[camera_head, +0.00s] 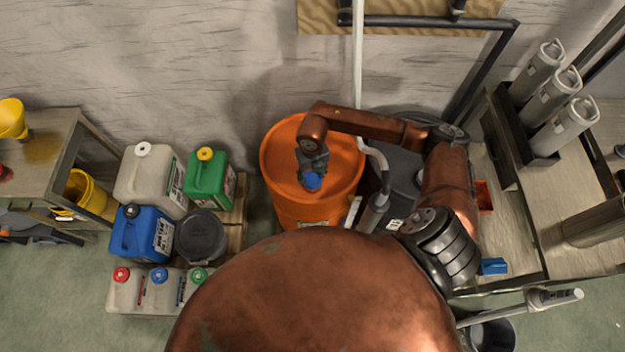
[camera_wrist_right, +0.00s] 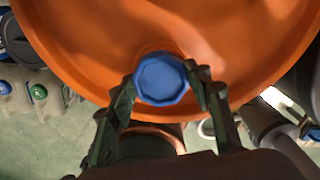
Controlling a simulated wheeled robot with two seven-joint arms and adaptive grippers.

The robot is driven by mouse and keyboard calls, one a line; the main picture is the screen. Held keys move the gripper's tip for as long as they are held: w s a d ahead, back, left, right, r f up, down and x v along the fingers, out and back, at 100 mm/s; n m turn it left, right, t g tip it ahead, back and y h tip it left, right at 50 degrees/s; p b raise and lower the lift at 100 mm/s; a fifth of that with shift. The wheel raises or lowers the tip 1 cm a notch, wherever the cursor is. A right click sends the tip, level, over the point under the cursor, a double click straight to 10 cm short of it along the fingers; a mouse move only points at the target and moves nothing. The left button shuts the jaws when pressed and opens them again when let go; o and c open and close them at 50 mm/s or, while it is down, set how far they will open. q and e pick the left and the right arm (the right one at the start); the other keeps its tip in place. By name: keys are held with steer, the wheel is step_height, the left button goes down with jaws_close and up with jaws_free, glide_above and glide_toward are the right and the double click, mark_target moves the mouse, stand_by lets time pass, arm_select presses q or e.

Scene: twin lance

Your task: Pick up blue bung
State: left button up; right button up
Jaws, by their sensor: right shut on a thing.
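The blue bung (camera_head: 313,181) is a small blue faceted cap at the top of the orange drum (camera_head: 285,190), near its front rim. It also shows in the right wrist view (camera_wrist_right: 161,80), between the two fingers. My right gripper (camera_head: 312,172) reaches over the drum from the right and is shut on the bung. In the right wrist view the fingers (camera_wrist_right: 162,88) touch it on both sides. I cannot tell whether the bung is clear of the drum top. My left gripper is not in view.
Left of the drum stand a green jerrycan (camera_head: 209,178), a white jerrycan (camera_head: 150,180), a blue jerrycan (camera_head: 142,234) and a dark bucket (camera_head: 201,237). A pale pipe (camera_head: 357,60) rises just behind the drum. A bench with grey cylinders (camera_head: 566,128) is at the right.

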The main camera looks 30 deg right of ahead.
steer(key=c, duration=0.3)
